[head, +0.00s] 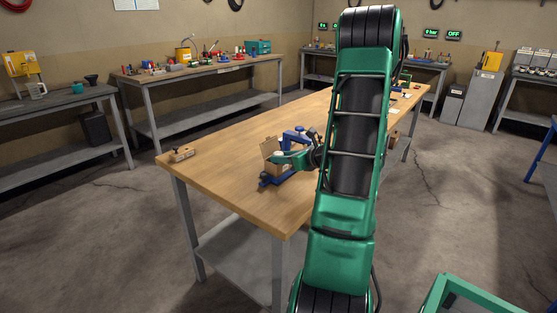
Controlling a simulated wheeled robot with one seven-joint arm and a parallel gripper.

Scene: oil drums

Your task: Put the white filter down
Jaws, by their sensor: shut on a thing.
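My gripper (284,158) is low over the near part of the wooden workbench (225,175), left of my green arm. A small white thing (278,154), which looks like the white filter, shows at its fingertips. My gripper is shut on it. The filter is small in this view and partly covered by the fingers. It shows in front of an open cardboard box (269,146). I cannot tell whether it touches the box or the things below.
A small wooden block-like tool (182,154) lies near the left corner. The bench between is bare. My arm hides much of the right side.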

